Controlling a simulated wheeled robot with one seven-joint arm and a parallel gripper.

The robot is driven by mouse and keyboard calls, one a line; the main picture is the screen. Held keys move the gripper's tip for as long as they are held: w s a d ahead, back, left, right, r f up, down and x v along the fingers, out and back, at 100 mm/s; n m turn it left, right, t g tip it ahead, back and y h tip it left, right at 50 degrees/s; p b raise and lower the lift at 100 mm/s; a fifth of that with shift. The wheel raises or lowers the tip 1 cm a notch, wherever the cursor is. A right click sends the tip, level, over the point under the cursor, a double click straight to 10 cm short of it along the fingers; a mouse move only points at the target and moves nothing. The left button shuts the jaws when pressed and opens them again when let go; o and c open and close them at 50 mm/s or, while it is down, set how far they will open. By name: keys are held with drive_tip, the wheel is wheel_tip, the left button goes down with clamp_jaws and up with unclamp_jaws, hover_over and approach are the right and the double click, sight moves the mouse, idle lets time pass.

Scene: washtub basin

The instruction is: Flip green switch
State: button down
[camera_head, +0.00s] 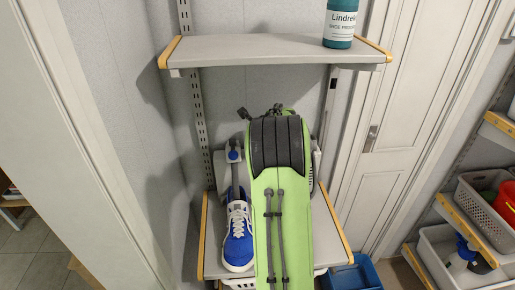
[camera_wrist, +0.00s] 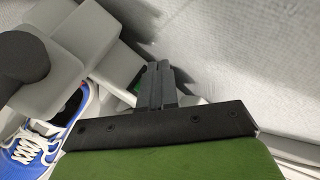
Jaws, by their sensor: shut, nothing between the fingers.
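A small green patch (camera_wrist: 136,88), which looks like the green switch, shows in the wrist view on a pale grey device (camera_wrist: 92,35). My gripper (camera_wrist: 158,68) is shut and empty, with its dark fingertips just to the right of the patch. I cannot tell whether they touch it. Part of the patch is hidden behind the fingers. In the head view the grey device (camera_head: 221,172) stands on the lower shelf, mostly hidden behind my green arm. The gripper and the switch cannot be made out there.
A blue sneaker (camera_head: 238,236) lies on the lower shelf (camera_head: 335,250), left of my arm. The upper shelf (camera_head: 265,49) holds a teal bottle (camera_head: 340,25). A grey wall is close beside the gripper. Baskets (camera_head: 482,205) stand at the right, and a blue bin (camera_head: 352,276) is below.

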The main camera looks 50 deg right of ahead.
drive_tip(key=shift+f, duration=0.35)
idle(0.5)
drive_tip(key=shift+s+r+p, duration=0.1)
drive_tip(key=shift+r+p, duration=0.2)
drive_tip(key=shift+r, duration=0.5)
drive_tip(key=r+p, duration=0.2)
drive_tip(key=r, duration=0.1)
drive_tip(key=r+p, duration=0.1)
drive_tip(key=r, duration=0.1)
drive_tip(key=shift+s+a+p, duration=0.25)
drive_tip(key=shift+a+p, duration=0.05)
drive_tip(key=shift+f, duration=0.1)
